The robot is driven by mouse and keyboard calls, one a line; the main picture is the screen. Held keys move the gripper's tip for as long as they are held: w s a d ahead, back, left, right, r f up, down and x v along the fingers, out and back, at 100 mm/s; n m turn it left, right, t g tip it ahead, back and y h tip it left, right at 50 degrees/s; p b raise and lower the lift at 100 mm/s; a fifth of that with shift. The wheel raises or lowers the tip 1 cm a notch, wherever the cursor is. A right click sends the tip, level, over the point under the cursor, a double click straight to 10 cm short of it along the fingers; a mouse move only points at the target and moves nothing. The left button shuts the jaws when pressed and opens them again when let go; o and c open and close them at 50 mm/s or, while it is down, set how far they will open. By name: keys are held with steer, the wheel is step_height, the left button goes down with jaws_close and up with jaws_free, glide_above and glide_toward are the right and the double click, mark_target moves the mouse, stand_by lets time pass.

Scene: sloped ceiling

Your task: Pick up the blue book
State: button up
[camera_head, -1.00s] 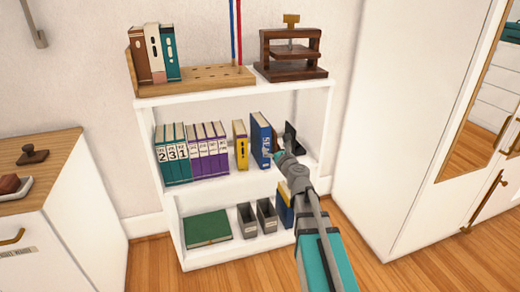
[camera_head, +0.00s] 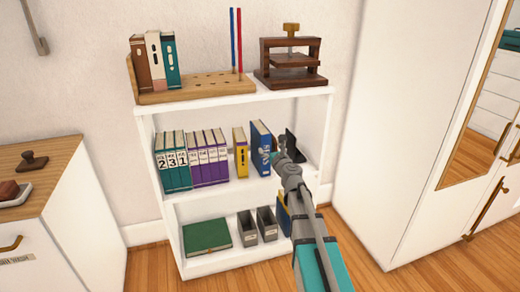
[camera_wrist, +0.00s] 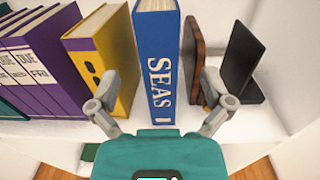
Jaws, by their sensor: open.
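The blue book (camera_head: 260,147) stands upright on the middle shelf of the white bookcase, right of a yellow book. In the wrist view the blue book (camera_wrist: 157,65) shows its spine with "SEAS" lettering, centred ahead of my gripper (camera_wrist: 162,95). My gripper is open, with one finger on the left of the spine and one on the right. The left finger is close to the yellow book (camera_wrist: 100,60). The fingers appear apart from the blue book. In the head view my gripper (camera_head: 278,157) is at the right part of the middle shelf, partly hidden by my arm.
Purple binders (camera_head: 207,160) and teal binders (camera_head: 172,163) stand to the left. A brown wooden piece (camera_wrist: 191,60) and a black bookend (camera_wrist: 240,62) stand just right of the blue book. Bookcase side wall (camera_head: 318,135) and white cabinet (camera_head: 400,120) limit the right.

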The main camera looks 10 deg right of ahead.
mark_target(267, 143)
steer(key=shift+w+a, duration=0.2)
steer(key=shift+w, duration=1.5)
steer(key=shift+w, duration=0.15)
steer(key=shift+w+a, duration=0.2)
steer(key=shift+w, duration=1.05)
steer(key=shift+w+a, duration=0.2)
steer(key=shift+w, duration=1)
steer(key=shift+r, duration=0.1)
steer(key=c, duration=1.2)
